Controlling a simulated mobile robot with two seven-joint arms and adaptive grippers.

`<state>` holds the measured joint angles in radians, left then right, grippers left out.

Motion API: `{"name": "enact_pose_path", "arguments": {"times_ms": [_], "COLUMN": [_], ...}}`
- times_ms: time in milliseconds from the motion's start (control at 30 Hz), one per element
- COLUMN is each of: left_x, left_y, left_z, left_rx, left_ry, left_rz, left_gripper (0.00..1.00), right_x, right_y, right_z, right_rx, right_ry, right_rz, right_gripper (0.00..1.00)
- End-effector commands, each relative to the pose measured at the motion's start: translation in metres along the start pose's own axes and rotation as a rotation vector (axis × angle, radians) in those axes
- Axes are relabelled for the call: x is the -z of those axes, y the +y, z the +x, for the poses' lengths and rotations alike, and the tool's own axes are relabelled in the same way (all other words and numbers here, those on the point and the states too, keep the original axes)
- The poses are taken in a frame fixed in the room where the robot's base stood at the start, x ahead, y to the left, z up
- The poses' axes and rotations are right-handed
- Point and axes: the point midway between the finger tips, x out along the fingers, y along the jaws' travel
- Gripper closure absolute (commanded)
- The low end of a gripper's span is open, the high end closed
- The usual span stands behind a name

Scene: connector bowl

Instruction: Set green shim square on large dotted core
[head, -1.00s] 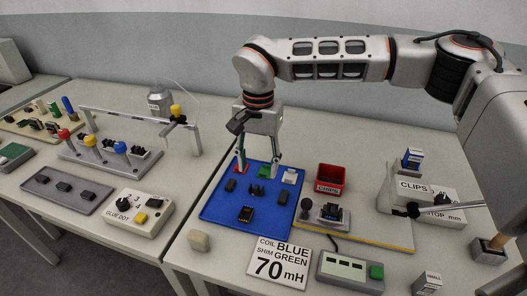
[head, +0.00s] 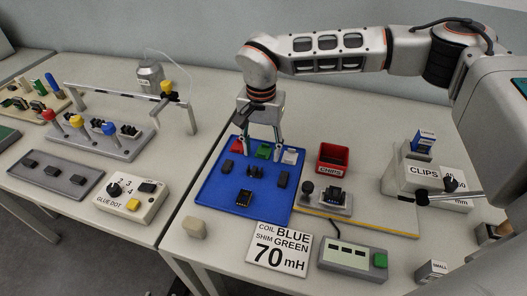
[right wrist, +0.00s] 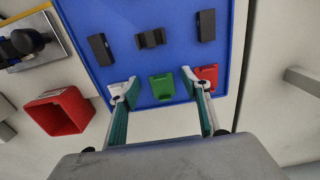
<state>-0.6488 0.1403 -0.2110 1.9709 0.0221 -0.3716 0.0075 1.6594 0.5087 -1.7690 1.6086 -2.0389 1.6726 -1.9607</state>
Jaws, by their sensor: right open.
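The green shim (head: 263,151) lies flat at the back of the blue tray (head: 215,204), between a red shim (head: 238,145) and a white shim (head: 290,157). My right gripper (head: 262,147) is open and points down at the green shim. In the right wrist view, the green shim (right wrist: 162,87) shows between the two spread fingers (right wrist: 160,82), not gripped. Several dark cores lie on the tray, including one in the middle (head: 255,171) and one nearer the front (head: 244,197). Dots are too small to make out, so I cannot tell which is the large dotted core. My left gripper is out of view.
A red bin (head: 333,160) and a fixture holding a dark part (head: 333,198) stand right of the tray. A sign (head: 279,249) and a grey meter box (head: 351,262) are at the front. The clips dispenser (head: 425,176) stands further right. The left table carries other devices.

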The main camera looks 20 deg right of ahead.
Motion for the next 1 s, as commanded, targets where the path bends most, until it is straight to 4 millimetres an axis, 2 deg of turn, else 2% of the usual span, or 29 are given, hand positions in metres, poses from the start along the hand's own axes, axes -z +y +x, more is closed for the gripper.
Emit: {"name": "enact_pose_path", "arguments": {"times_ms": [267,300,467,833,1000], "left_x": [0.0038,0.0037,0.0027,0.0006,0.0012], "left_y": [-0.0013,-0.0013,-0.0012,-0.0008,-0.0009], "left_z": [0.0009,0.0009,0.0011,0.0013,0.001], "left_rx": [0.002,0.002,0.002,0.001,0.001], "left_ry": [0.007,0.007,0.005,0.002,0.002], "left_rz": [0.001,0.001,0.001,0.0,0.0], "left_gripper": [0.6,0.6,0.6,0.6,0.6], "right_x": [0.0,-0.0001,-0.0001,-0.0004,0.0001], "right_y": [-0.0004,-0.0004,-0.0003,0.0,-0.0003], "right_z": [0.0047,0.0046,0.0047,0.0047,-0.004], "right_rx": [0.001,0.001,0.001,-0.001,0.0], "right_ry": [0.001,0.001,0.0,-0.001,0.001], "right_rz": [0.0,0.0,0.0,0.0,0.0], "right_gripper": [0.53,0.55,0.97,0.97,0.97]}}
